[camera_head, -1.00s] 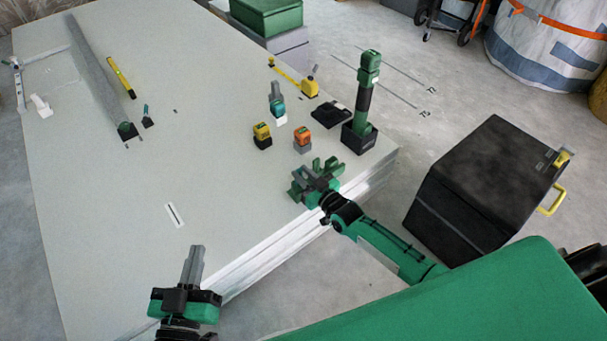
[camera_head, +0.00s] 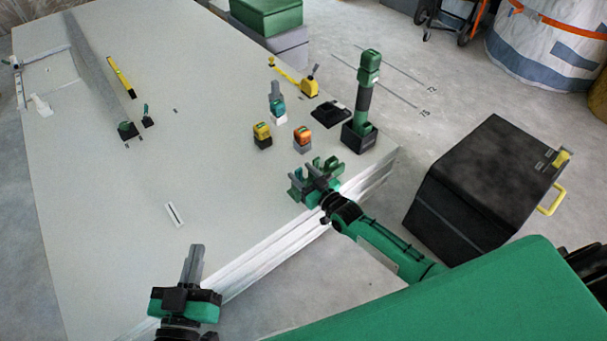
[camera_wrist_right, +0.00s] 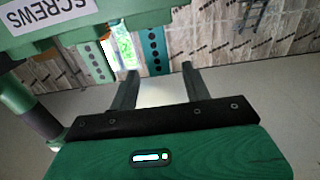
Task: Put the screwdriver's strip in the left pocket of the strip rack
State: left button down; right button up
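In the head view a tall green screwdriver (camera_head: 370,62) with a black mid-section stands upright in a black holder (camera_head: 360,138) near the panel's right edge. My right gripper (camera_head: 314,170) is at the panel edge, nearer me than the holder. A green part labelled SCREWS (camera_wrist_right: 60,14) fills the top left there. Beyond the fingertips are two teal strips with dark dots, a left strip (camera_wrist_right: 99,62) and a right strip (camera_wrist_right: 155,50). I cannot make out the rack's pockets. My left gripper (camera_head: 196,248) is empty over the near panel edge; its finger gap is unclear.
On the panel stack (camera_head: 110,215) stand a yellow block (camera_head: 262,131), an orange block (camera_head: 302,134), a teal tool (camera_head: 277,103) and a yellow tape measure (camera_head: 309,87). A black case (camera_head: 480,190) stands on the floor at the right. The panel's middle is mostly clear.

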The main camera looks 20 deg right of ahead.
jog(key=shift+s, duration=0.1)
jog(key=p+v, duration=0.3)
jog(key=v, duration=1)
jog(key=shift+s, duration=0.3)
jog(key=shift+d, duration=0.1)
